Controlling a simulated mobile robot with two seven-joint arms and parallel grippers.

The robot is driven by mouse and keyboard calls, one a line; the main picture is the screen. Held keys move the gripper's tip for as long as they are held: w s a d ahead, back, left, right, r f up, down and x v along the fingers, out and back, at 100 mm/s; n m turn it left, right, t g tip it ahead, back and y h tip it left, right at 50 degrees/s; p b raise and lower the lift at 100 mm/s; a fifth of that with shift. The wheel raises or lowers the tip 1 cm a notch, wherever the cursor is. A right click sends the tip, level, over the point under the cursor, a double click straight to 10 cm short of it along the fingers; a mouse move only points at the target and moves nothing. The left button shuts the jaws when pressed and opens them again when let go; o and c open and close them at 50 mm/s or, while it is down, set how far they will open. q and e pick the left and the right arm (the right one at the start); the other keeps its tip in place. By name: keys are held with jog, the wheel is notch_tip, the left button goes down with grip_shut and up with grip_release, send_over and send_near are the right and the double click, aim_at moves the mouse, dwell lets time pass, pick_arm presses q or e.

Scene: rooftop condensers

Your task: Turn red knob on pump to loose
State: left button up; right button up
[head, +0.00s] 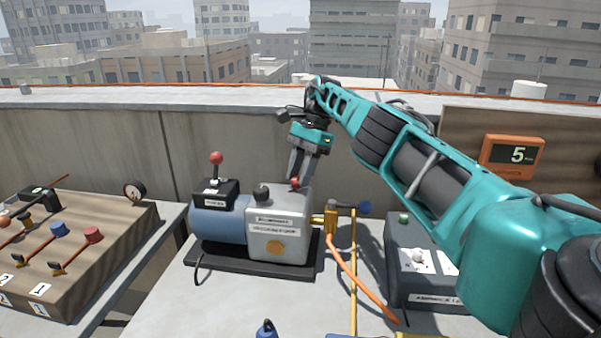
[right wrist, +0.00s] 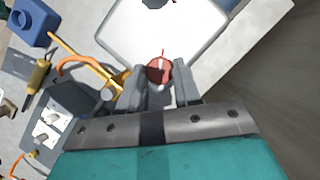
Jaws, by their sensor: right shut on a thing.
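The pump (head: 278,232) stands on the table, a grey body with a blue motor (head: 217,222) on its left and a black base. A small red knob (head: 295,182) sits on the top right of the grey body. My right gripper (head: 299,178) reaches down onto it from above. In the right wrist view the red knob (right wrist: 159,70) sits between the two fingers of my right gripper (right wrist: 160,78), with a red pointer mark at its far edge. The fingers partly cover its sides. My left gripper is not in view.
A red-balled lever (head: 216,158) rises from the motor's black switch box. A black cap (head: 261,192) stands beside the red knob. A brass valve (head: 331,218) with an orange hose (head: 360,270) is on the right, before a grey box (head: 408,262). A valve board (head: 100,245) lies left.

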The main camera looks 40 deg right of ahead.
jog(key=o, duration=1.1)
jog(key=shift+c, duration=0.2)
